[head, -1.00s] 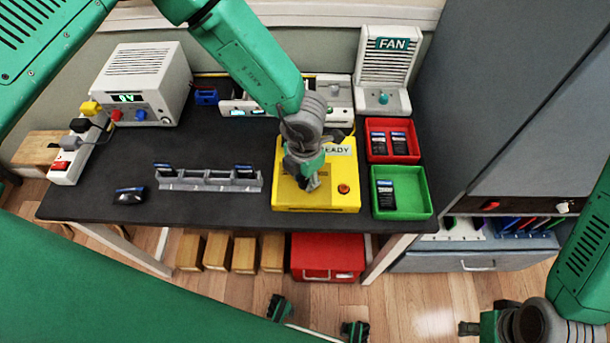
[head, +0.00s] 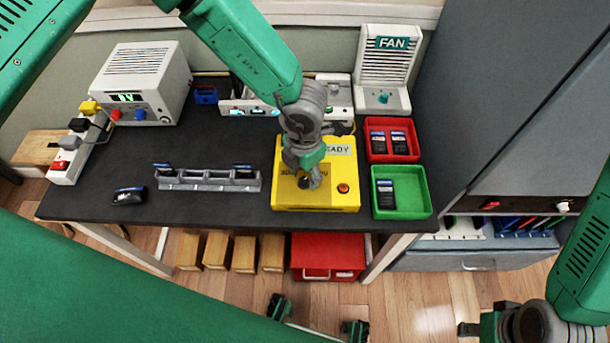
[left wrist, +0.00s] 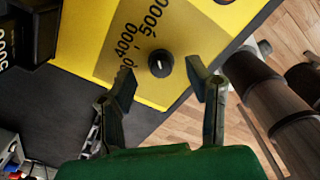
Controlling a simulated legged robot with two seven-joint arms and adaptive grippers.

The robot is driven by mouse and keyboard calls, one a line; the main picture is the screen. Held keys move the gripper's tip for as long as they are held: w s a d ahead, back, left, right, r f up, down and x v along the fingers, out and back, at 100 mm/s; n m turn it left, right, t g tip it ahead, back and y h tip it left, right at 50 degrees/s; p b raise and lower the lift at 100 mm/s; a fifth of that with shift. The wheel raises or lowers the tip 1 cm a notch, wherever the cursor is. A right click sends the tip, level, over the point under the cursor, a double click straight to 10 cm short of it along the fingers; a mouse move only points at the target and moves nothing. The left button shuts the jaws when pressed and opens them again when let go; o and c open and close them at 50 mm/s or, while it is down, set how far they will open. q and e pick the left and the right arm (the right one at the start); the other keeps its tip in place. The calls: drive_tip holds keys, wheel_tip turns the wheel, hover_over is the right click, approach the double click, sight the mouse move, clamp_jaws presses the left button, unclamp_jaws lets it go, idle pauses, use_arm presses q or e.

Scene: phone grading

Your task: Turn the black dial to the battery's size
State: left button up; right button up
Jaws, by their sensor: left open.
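The black dial (left wrist: 160,66) sits on the yellow box (left wrist: 190,25) beside printed sizes, of which 4000 and 5000 are readable. The dial has a small pale mark; which number it points at I cannot tell. In the head view the dial (head: 305,183) shows below my left gripper (head: 308,177). In the left wrist view my left gripper (left wrist: 162,80) is open, its fingers apart on either side of the dial. A dark block (left wrist: 15,45) with print ending in zeros is cut off there. My right gripper (head: 480,328) is at the lower right, its jaws unclear.
A grey slotted rack (head: 208,184) with batteries and a loose battery (head: 130,196) lie left of the yellow box. A red tray (head: 376,154) and a green tray (head: 411,207), both holding batteries, stand on its right.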

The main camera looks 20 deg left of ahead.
sight(305, 179)
use_arm(q)
wheel_tip(305, 179, up, 10)
drive_tip(key=shift+f, duration=0.2)
drive_tip(key=shift+w, duration=0.1)
idle(0.3)
